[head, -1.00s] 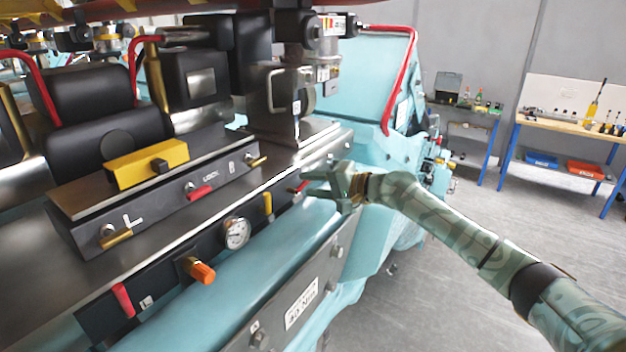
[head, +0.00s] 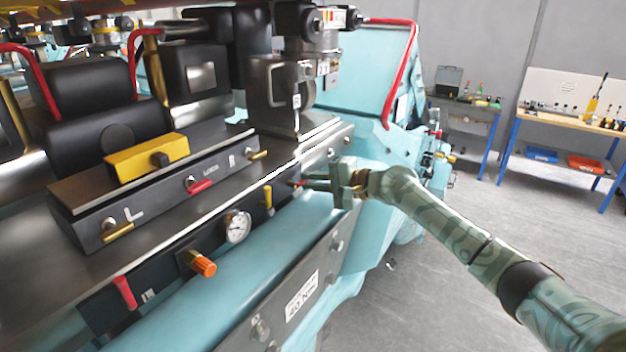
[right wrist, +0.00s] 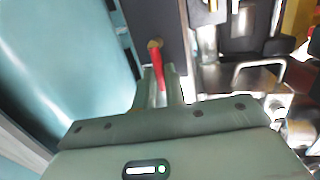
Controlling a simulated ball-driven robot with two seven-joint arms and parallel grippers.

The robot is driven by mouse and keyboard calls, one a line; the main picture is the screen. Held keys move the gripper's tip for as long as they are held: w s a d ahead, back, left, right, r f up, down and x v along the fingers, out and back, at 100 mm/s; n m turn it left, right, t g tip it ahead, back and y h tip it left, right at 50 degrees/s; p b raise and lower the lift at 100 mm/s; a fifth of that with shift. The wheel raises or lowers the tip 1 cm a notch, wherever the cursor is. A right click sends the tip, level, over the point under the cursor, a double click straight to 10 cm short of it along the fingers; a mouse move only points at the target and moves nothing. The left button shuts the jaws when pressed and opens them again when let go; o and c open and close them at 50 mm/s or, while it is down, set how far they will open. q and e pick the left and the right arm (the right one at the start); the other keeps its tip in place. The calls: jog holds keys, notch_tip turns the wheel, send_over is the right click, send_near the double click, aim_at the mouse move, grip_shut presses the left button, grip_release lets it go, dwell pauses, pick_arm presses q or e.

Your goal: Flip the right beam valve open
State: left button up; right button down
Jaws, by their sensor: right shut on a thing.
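The right beam valve has a red handle (right wrist: 157,65) on a brass pivot, at the far end of the dark strip along the teal beam. In the head view only a small red bit of this handle (head: 296,184) shows at my fingertips. My right gripper (head: 312,184) reaches in from the right and is shut on the red handle. In the right wrist view the handle runs from the pivot down between the two fingers of the gripper (right wrist: 160,80). My left gripper is not in view.
A matching red handle (head: 125,292) hangs at the near end of the strip. Between them are an orange knob (head: 203,265), a gauge (head: 237,227) and a yellow lever (head: 267,197). A steel bracket (head: 290,95) stands above. Open floor lies to the right.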

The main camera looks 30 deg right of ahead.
jog(key=c, duration=1.5)
grip_release()
jog(key=shift+o, duration=0.2)
jog(key=b+v, duration=0.6)
jog(key=v, duration=1)
jog(key=shift+s+d, duration=0.1)
jog(key=shift+s, duration=0.05)
